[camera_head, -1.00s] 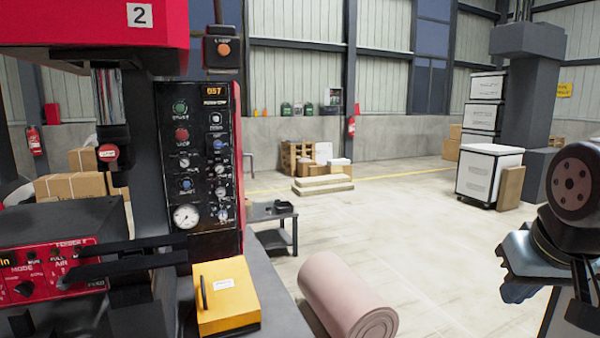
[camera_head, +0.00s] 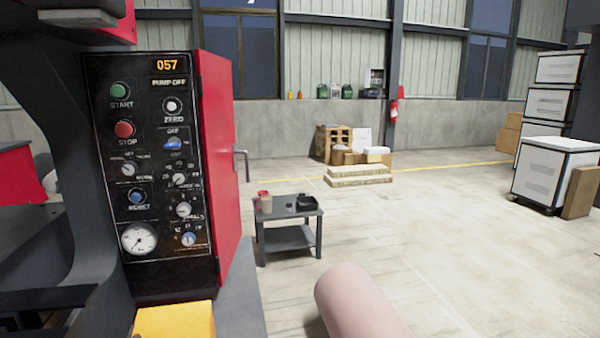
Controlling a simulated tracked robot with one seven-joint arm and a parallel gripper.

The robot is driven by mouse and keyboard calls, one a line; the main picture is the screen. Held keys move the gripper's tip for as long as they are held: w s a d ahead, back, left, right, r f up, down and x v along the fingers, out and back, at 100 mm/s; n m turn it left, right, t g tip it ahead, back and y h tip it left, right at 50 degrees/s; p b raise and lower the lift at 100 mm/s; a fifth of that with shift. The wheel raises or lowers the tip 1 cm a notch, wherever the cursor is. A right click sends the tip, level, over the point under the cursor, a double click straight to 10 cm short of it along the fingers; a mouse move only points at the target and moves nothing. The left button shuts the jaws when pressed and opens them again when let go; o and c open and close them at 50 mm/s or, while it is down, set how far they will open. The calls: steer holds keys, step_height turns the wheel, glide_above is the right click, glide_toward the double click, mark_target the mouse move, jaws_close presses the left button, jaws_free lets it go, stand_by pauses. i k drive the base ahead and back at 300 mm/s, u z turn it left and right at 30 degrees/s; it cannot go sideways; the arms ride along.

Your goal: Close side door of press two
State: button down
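The press stands at the left, with its dark control panel (camera_head: 160,215) facing me. The panel carries a lit display reading 057, green and red buttons, knobs and a round gauge. Along the panel's right side runs a tall red side face (camera_head: 222,190), seen at a steep angle. A grey bar handle (camera_head: 242,163) sticks out to the right from its far edge. The steep angle does not show clearly whether this red face is the side door or how far it stands open. My gripper is out of view.
A yellow box (camera_head: 174,321) lies below the panel. A low dark table (camera_head: 287,238) with small items stands beyond the press. White cabinets (camera_head: 558,170) stand at far right. Open floor lies between.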

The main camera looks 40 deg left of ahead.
mark_target(212, 72)
steer(key=u, duration=0.4)
steer(key=i, duration=1.1)
steer(key=u, duration=0.9)
steer(key=k, duration=0.9)
steer(key=u, duration=0.2)
steer(key=i, duration=0.9)
steer(key=z, duration=0.15)
